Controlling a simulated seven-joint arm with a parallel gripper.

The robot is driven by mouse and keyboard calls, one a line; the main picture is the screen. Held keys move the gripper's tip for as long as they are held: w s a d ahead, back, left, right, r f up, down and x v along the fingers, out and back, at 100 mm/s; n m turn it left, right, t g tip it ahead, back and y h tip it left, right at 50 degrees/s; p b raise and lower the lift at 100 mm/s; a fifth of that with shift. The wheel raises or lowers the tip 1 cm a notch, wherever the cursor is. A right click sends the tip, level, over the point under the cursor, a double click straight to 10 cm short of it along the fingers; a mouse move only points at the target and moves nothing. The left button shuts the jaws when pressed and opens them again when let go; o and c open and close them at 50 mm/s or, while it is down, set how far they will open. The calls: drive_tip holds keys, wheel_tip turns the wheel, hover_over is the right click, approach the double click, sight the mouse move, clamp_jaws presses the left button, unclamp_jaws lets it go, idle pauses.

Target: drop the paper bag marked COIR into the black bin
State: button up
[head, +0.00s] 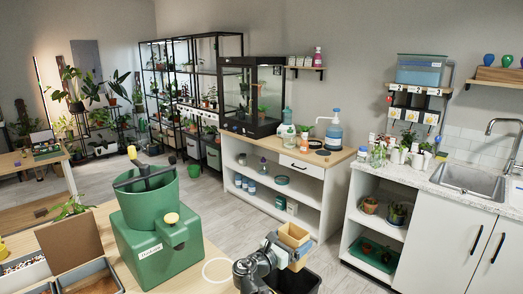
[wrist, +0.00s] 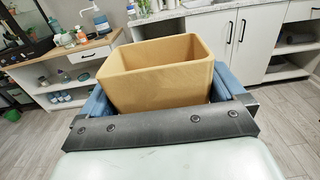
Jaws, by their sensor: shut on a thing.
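A tan, open-topped paper bag (head: 293,235) is held upright in my gripper (head: 284,252), at the lower middle of the head view. In the wrist view the bag (wrist: 150,75) sits between my blue jaws, its open top showing and its lower part hidden behind my gripper's dark front bar. No COIR marking shows on the faces I see. The black bin (head: 305,282) is at the bottom edge of the head view, partly hidden by my gripper. The bag appears above the bin's area; I cannot tell whether it is fully over the opening.
A white ring (head: 217,270) lies on the table. Behind are a white shelf unit (head: 286,170) and a sink counter (head: 458,186). The floor between is clear.

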drive_tip(key=o, duration=1)
drive_tip(key=shift+c, duration=0.2)
drive_tip(key=v, duration=1.4)
drive_tip(key=shift+d, duration=0.15)
